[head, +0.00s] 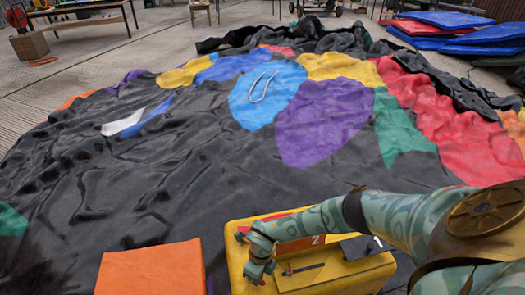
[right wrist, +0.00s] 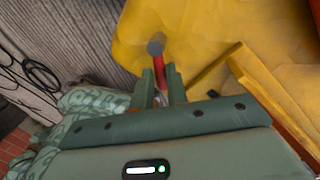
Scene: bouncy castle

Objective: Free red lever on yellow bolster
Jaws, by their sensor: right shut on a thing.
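The yellow bolster (head: 236,270) lies at the bottom of the head view. My right gripper (head: 258,272) is at the bolster's left part. In the right wrist view, my right gripper (right wrist: 160,78) is shut on the red lever (right wrist: 158,60), which has a grey round end and stands out beyond the fingertips against the yellow fabric (right wrist: 205,40). The fingers hide the lever's lower part. I cannot make out the held lever in the head view. My left gripper is not in view.
An orange block (head: 150,270) stands left of the bolster. A crumpled black and coloured castle sheet (head: 200,190) covers the floor ahead, with a white cord loop (head: 262,88) on it. Blue and red mats (head: 450,35) are stacked at the back right.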

